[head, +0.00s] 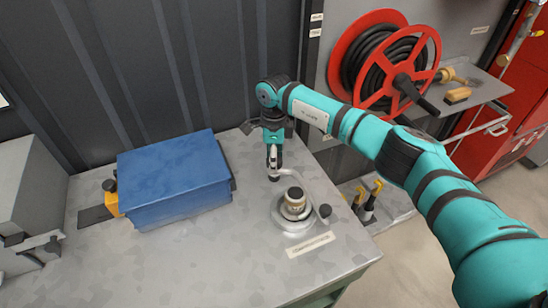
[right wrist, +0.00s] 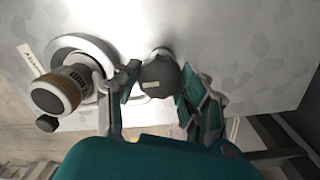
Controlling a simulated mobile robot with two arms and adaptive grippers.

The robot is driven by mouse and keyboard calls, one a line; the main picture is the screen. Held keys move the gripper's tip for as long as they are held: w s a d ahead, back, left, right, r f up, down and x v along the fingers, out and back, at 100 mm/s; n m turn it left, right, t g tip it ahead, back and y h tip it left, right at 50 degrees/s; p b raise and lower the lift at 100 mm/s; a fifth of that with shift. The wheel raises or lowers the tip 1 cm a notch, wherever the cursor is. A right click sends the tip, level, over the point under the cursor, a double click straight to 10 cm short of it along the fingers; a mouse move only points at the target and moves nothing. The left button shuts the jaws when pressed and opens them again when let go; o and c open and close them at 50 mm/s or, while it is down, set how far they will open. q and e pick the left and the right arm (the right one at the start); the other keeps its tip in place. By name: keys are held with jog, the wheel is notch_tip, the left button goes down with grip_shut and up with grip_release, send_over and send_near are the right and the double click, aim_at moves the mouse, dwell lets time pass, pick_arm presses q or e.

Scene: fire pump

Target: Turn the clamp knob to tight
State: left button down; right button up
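The clamp fixture has a round pale base (head: 293,221) on the grey bench, with a pale cylinder with a tan band (head: 295,199) standing in its ring. A dark knob (head: 274,178) sits at its upper left, under my right gripper (head: 273,158). In the right wrist view, the dark knob (right wrist: 158,75), with a small pale mark, lies between the two fingertips of my right gripper (right wrist: 158,88). The fingers look open around it, with little room at its sides; firm contact does not show. A second dark knob (head: 325,211) stands at the fixture's right. My left gripper is out of view.
A blue box (head: 172,180) stands on the bench to the left, with a grey machine (head: 28,200) at the far left. A label plate (head: 311,244) lies in front of the fixture. A red hose reel (head: 384,60) hangs behind my right arm. The front bench area is clear.

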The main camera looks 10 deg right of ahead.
jog(key=c, duration=0.4)
jog(key=shift+o, duration=0.2)
